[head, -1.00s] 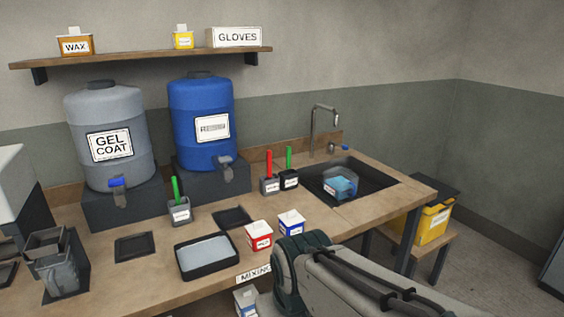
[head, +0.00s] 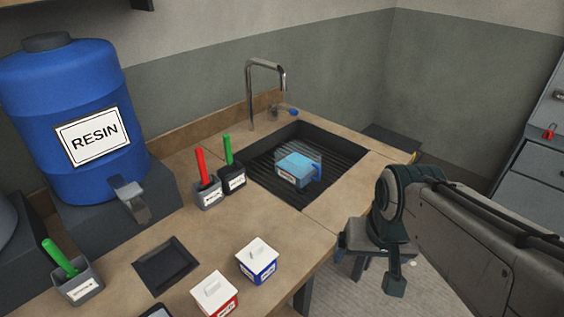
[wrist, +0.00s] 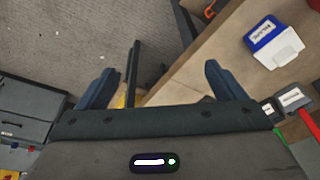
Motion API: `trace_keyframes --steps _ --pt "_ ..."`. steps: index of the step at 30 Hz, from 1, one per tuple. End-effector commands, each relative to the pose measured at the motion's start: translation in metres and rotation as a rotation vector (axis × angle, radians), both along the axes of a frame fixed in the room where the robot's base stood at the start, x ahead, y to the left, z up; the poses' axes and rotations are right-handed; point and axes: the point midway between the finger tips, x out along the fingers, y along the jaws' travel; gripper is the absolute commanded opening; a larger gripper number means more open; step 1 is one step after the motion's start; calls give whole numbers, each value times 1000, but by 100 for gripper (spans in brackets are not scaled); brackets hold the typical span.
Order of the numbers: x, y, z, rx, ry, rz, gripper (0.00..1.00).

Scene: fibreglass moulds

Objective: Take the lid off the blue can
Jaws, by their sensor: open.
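The blue can (head: 257,268) is a small square tin with a blue and white body. It stands upright on the bench near the front edge, in the middle of the head view. Its white lid (head: 257,247) with a raised grip on top is on it. In the wrist view the blue can (wrist: 267,28) and its white lid (wrist: 283,48) show at the upper right, outside my fingers. My gripper (head: 372,262) hangs off the bench's front edge, to the right of the can. In the wrist view my gripper (wrist: 163,85) is open and empty.
A similar red can (head: 214,297) with a white lid stands just left of the blue one. Brush holders (head: 234,181) stand behind it. A sink (head: 265,163) holds a translucent blue container (head: 298,169). The blue resin drum (head: 75,95) stands at left.

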Motion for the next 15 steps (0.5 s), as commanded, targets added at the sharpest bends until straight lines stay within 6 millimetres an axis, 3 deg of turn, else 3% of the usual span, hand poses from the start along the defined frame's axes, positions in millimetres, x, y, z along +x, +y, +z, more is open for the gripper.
trace_keyframes --steps 5,9,15 --pt "33 48 21 48 67 -144 89" --pt "56 99 37 75 133 -317 89" --pt "69 170 50 79 201 -526 89"
